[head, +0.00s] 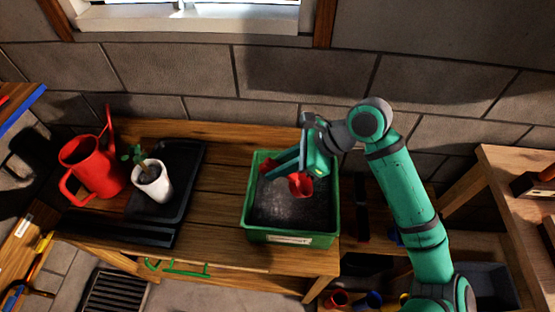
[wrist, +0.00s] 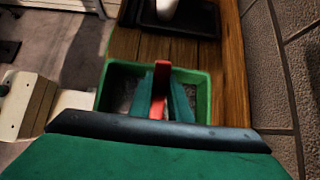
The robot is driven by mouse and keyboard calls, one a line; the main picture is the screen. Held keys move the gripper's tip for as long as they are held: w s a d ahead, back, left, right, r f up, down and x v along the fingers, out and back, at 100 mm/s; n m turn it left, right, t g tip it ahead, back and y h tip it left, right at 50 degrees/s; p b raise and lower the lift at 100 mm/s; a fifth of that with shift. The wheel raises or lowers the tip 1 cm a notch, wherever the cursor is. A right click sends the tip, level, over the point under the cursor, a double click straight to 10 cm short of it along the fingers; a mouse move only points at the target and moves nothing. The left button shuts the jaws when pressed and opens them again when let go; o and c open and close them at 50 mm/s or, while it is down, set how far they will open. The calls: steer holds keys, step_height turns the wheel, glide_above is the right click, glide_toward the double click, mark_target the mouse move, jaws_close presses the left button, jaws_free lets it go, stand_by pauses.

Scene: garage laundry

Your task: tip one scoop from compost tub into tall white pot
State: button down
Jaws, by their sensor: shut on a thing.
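A green compost tub (head: 247,217) with dark compost in it stands on the wooden bench, with a pale label on its front. It also shows in the wrist view (wrist: 205,92). My gripper (head: 284,171) is over the tub, shut on a red scoop (head: 301,185). The scoop shows as a red strip (wrist: 160,82) between the fingers in the wrist view. I cannot tell whether the scoop holds compost or touches it. The tall white pot (head: 151,184) stands upright on a black tray to the left, with a small green plant in it.
The black tray (head: 184,165) lies left of the tub, with bare bench boards (head: 217,190) between them. A red watering can (head: 89,165) stands left of the pot. A block wall (head: 200,65) rises behind the bench. A wooden shelf unit (head: 510,165) is at the right.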

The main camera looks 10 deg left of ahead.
step_height(320, 180, down, 6)
steer(key=shift+f, duration=0.25)
stand_by(0.5)
stand_by(0.5)
stand_by(0.4)
steer(key=shift+r, duration=7.05)
